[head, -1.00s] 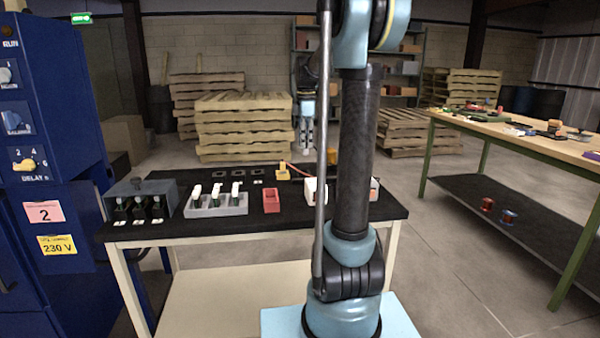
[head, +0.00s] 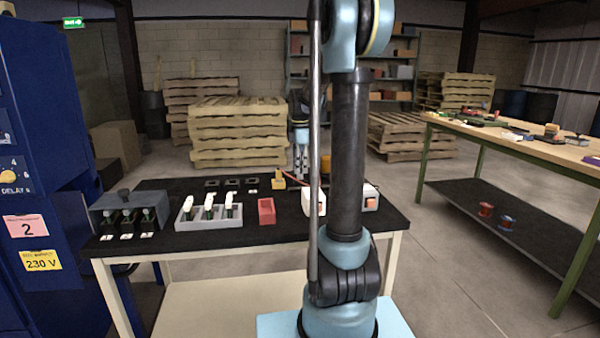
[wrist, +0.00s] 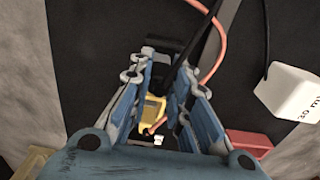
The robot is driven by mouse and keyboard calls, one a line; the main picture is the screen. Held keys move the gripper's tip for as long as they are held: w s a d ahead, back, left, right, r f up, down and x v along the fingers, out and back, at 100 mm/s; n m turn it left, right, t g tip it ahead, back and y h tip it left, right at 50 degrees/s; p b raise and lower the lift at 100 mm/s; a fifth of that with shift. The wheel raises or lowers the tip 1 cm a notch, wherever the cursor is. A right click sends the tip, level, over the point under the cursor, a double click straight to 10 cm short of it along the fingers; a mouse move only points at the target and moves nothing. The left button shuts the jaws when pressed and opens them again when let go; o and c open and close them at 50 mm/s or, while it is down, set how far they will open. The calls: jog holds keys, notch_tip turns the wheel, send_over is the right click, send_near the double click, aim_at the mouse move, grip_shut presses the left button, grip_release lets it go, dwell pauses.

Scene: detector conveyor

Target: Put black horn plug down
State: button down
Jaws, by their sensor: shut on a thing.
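My gripper (wrist: 160,72) is shut on a dark thing, the black horn plug (wrist: 164,56), at its fingertips in the wrist view. A black cable (wrist: 207,30) runs up and right from there. The plug blends into the dark table mat, so its outline is hard to make out. In the head view my gripper (head: 300,165) hangs over the back part of the black-topped table (head: 165,240). The plug cannot be made out there. A yellow plug (head: 279,181) with an orange-red cord stands close by; it also shows between the fingers in the wrist view (wrist: 152,110).
A red tray (head: 266,211), a grey rack (head: 212,224) with white-topped pieces, and a grey box (head: 130,217) stand along the table. White blocks (head: 312,204) are beside my arm. Flat dark plates (head: 232,182) lie at the back. A blue cabinet (head: 35,150) borders the left.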

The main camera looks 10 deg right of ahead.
jog(key=shift+f, duration=0.85)
jog(key=c, duration=1.5)
grip_release()
jog(key=shift+f, duration=0.1)
notch_tip(320, 180, up, 12)
jog(key=shift+r, duration=0.15)
jog(key=shift+s, duration=0.1)
